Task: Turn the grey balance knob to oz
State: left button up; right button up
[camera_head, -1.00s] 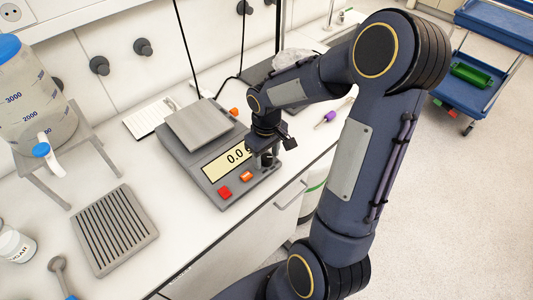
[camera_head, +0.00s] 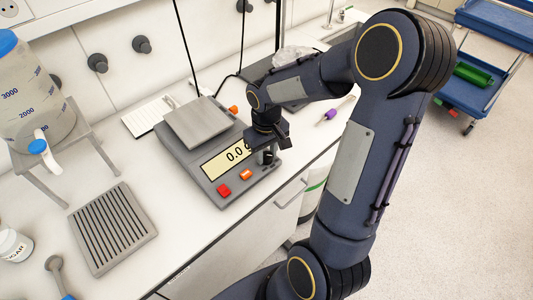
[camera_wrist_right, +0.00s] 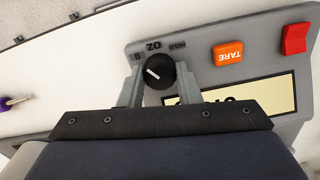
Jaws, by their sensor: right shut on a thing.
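The grey balance (camera_head: 190,152) stands on the bench in the head view, its display (camera_head: 226,158) showing "0.0" with the rest covered. Its knob (camera_wrist_right: 157,74) looks near-black in the wrist view, with a white pointer line. The labels around it appear upside down: "g" at left, "oz" at top, a third, unclear one at right. The pointer slants to the upper left, roughly between "g" and "oz". My right gripper (camera_wrist_right: 161,82) is shut on the knob, one finger on each side. In the head view the right gripper (camera_head: 268,150) is at the balance's front right corner. My left gripper is not in view.
An orange TARE button (camera_wrist_right: 228,53) and a red button (camera_wrist_right: 295,39) sit beside the knob. A ribbed grey tray (camera_head: 115,228) and a large jug on a stand (camera_head: 88,150) are at left. A purple-tipped tool (camera_head: 330,115) lies right of the balance.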

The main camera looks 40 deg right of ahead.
aim_at(267, 155)
jog(key=m+b, duration=0.1)
jog(key=m, duration=0.2)
jog(key=shift+m+b, duration=0.6)
jog(key=shift+m, duration=1.3)
jog(key=o, duration=1)
jog(key=shift+c, duration=0.2)
jog(key=shift+r, duration=0.15)
notch_tip(267, 155, up, 8)
jog(key=shift+f, duration=0.2)
